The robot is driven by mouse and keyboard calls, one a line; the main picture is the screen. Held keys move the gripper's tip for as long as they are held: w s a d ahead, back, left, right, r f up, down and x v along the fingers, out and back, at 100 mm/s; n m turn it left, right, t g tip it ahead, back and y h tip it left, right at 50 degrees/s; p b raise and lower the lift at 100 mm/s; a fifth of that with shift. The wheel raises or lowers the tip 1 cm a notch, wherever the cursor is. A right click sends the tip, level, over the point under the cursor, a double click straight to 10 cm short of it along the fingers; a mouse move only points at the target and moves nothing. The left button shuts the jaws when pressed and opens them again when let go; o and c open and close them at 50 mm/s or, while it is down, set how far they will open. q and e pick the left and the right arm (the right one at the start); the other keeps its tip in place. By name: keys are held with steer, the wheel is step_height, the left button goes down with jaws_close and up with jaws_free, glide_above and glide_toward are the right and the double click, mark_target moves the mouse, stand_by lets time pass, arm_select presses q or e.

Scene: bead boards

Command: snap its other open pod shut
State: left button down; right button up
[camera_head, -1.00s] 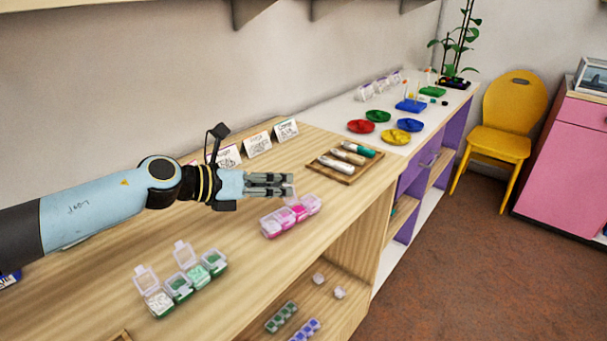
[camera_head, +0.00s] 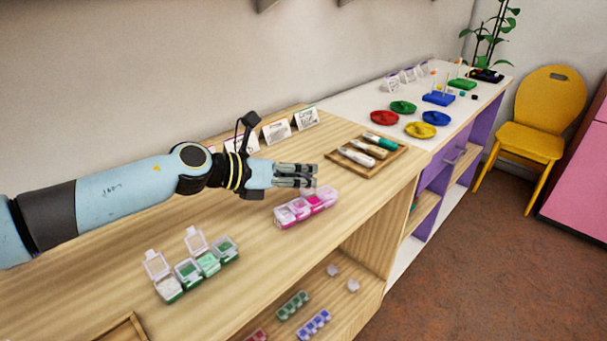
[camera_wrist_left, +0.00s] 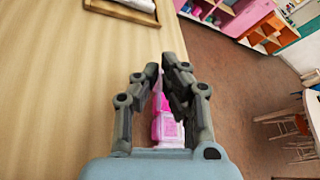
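A pink pod box (camera_head: 318,200) lies on the wooden shelf top, and its lids look down in the head view. It also shows between my left fingers in the wrist view (camera_wrist_left: 168,130), partly hidden by them. A green and white pod box (camera_head: 208,264) lies nearer on the left, with two clear lids standing up: one on the near pod (camera_head: 156,263) and one on a middle pod (camera_head: 196,240). My left gripper (camera_head: 316,175) is just above and behind the pink box, empty, its fingers a narrow gap apart. My right gripper is not in view.
A wooden tray (camera_head: 343,160) with markers lies beyond my left gripper. Small cards (camera_head: 276,131) stand along the wall. Coloured dishes (camera_head: 421,130) are on the white top further right. More pod boxes (camera_head: 313,324) lie on the lower shelf. Bare wood separates the two upper boxes.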

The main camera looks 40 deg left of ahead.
arm_select(q)
steer(key=m+p, duration=0.1)
steer(key=p, duration=0.1)
steer(key=d+y+p, duration=0.1)
steer(key=p, duration=0.1)
steer(key=shift+s+r+m+y, duration=0.15)
steer(key=shift+r+m+y, duration=0.15)
steer(key=shift+r+m, duration=0.1)
steer(key=shift+d+m+y+p, duration=0.3)
steer(key=shift+m+y+p, duration=0.3)
steer(key=shift+p, duration=0.55)
steer(key=shift+s+d+f+m+t+y+p, duration=0.2)
steer(key=shift+d+m+t+y+p, duration=0.15)
steer(key=shift+m+p, duration=0.4)
steer(key=c, duration=2)
jaws_free()
steer(key=o, duration=0.5)
